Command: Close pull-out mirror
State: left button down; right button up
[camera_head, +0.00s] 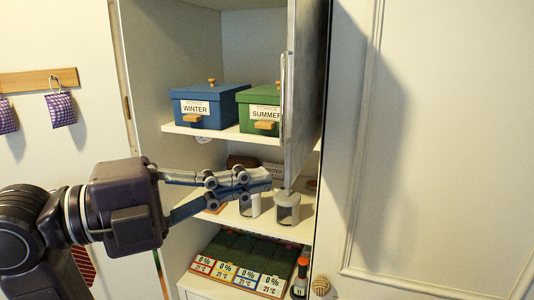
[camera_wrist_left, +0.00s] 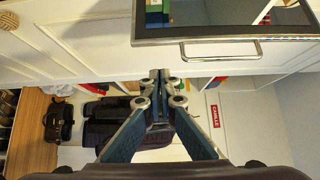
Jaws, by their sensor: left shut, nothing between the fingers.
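The pull-out mirror (camera_head: 306,75) stands out from the cabinet as an upright panel, seen nearly edge-on in the head view. A metal handle (camera_head: 283,100) runs along its near edge. In the left wrist view the mirror's dark-framed glass (camera_wrist_left: 235,18) and the handle (camera_wrist_left: 222,58) show at the top. My left gripper (camera_head: 268,179) is shut and empty, just left of the mirror's lower edge and below the handle. In the left wrist view its fingertips (camera_wrist_left: 160,76) are together, left of the handle. Contact with the mirror cannot be told. My right gripper is not in view.
Behind the gripper are shelves with a blue box (camera_head: 205,108), a green box (camera_head: 258,98), grey-white canisters (camera_head: 287,209) and several labelled dark packs (camera_head: 240,262). A closed white door (camera_head: 430,130) with a round knob (camera_head: 321,286) stands at right. A wall rack (camera_head: 38,80) hangs left.

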aim_at(291, 165)
pick_arm(q)
jog(key=w, duration=0.1)
jog(key=w+d+p, duration=0.1)
jog(key=w, duration=0.1)
jog(key=w+d+p, duration=0.1)
jog(key=shift+w, duration=0.15)
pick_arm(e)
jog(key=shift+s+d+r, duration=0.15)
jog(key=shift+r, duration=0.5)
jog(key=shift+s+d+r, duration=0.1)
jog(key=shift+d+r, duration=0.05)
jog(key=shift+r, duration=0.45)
pick_arm(q)
jog(key=shift+w+f, duration=0.1)
